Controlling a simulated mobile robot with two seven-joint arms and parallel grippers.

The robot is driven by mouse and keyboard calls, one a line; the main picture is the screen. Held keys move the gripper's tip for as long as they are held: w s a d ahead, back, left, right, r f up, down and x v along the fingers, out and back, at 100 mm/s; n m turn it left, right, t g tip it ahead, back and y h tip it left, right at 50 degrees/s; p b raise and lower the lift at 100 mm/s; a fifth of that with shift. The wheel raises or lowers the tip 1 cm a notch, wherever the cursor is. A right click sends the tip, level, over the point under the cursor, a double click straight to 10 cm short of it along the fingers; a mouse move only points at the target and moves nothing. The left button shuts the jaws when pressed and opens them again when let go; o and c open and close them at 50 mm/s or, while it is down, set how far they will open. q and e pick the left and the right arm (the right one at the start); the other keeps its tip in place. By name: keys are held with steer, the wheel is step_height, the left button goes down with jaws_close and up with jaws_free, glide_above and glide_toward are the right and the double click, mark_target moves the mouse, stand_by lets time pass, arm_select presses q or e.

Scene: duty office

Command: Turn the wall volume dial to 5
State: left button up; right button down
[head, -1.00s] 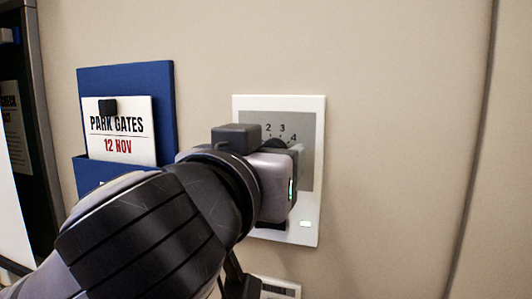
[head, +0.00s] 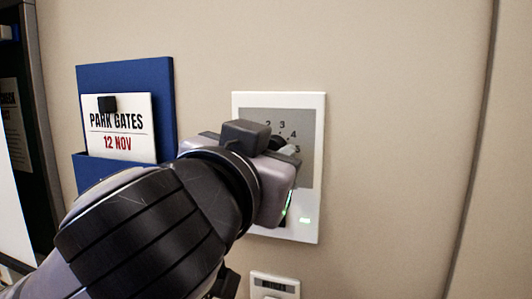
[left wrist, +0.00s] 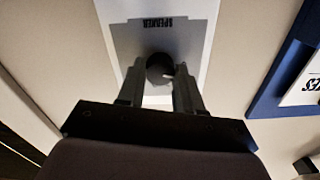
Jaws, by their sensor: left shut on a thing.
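The wall volume panel (head: 312,200) has a white frame, a grey face and a green light at its lower right. The numbers 2, 3, 4 and 5 show around the dark dial (head: 279,142), which is mostly hidden behind my left gripper (head: 289,153). In the left wrist view, the round black dial (left wrist: 159,67) sits between the two fingers of my left gripper (left wrist: 160,80), which is shut on it. A small pale mark shows on the dial's right side there. I cannot read which number the dial points to. My right gripper is not in view.
A blue wall holder (head: 125,75) with a "PARK GATES 12 NOV" card (head: 122,128) hangs left of the panel. A small white device (head: 275,286) is on the wall below. The wall to the right is bare up to a dark vertical seam (head: 483,130).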

arm_select(q)
steer(key=m+p, duration=0.3)
steer(key=m, duration=3)
steer(key=shift+f+p, duration=0.1)
steer(key=shift+p, duration=0.3)
steer(key=shift+m, duration=0.3)
steer(key=o, duration=1)
steer(key=shift+o, duration=0.2)
steer(key=shift+s, duration=0.1)
